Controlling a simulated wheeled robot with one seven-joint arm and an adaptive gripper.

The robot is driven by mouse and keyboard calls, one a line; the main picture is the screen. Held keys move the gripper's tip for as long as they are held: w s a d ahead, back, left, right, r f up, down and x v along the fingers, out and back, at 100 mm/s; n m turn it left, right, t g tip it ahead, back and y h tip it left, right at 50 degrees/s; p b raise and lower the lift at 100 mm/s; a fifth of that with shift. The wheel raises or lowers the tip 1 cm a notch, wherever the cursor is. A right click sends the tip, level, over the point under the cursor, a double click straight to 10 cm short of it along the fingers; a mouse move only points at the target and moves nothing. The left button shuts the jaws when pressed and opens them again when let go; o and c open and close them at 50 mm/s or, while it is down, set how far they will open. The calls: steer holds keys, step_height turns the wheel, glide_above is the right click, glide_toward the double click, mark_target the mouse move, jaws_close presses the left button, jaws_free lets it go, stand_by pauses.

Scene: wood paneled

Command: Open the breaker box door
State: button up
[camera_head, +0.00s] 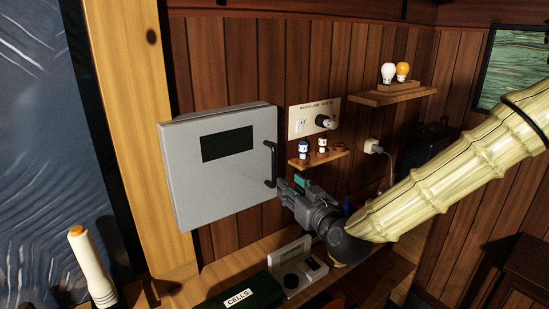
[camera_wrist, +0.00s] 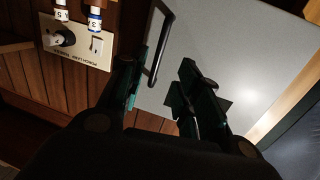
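The grey breaker box (camera_head: 215,185) hangs on the wood wall, with a dark panel on its door, which looks closed. Its black bar handle (camera_head: 271,165) is upright on the door's right side. My gripper (camera_head: 284,189) is by the handle's lower end. In the wrist view my gripper (camera_wrist: 162,82) has its fingers apart with nothing held between them. The handle (camera_wrist: 158,47) shows between and beyond the fingertips, nearer the left finger; the grey door (camera_wrist: 240,60) lies behind. I cannot tell whether a finger touches the handle.
A switch plate (camera_head: 313,117) and a small shelf (camera_head: 320,158) with bottles are right of the box. A bulb shelf (camera_head: 392,96) is higher up. Below are a green CELLS box (camera_head: 247,293) and a white device (camera_head: 300,275). A flashlight (camera_head: 91,265) stands at lower left.

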mark_target(275, 162)
steer(key=shift+t, duration=0.3)
steer(key=shift+r+p+x, duration=0.4)
steer(key=shift+p+x, duration=0.4)
steer(key=shift+x, duration=1.1)
steer(key=shift+r+p+x, duration=0.45)
steer(key=shift+p+x, duration=0.4)
steer(key=shift+x, duration=1)
steer(key=shift+r+p+x, duration=0.4)
steer(key=shift+p+x, duration=0.4)
steer(key=shift+x, duration=1.1)
steer(key=shift+c, duration=0.4)
jaws_close()
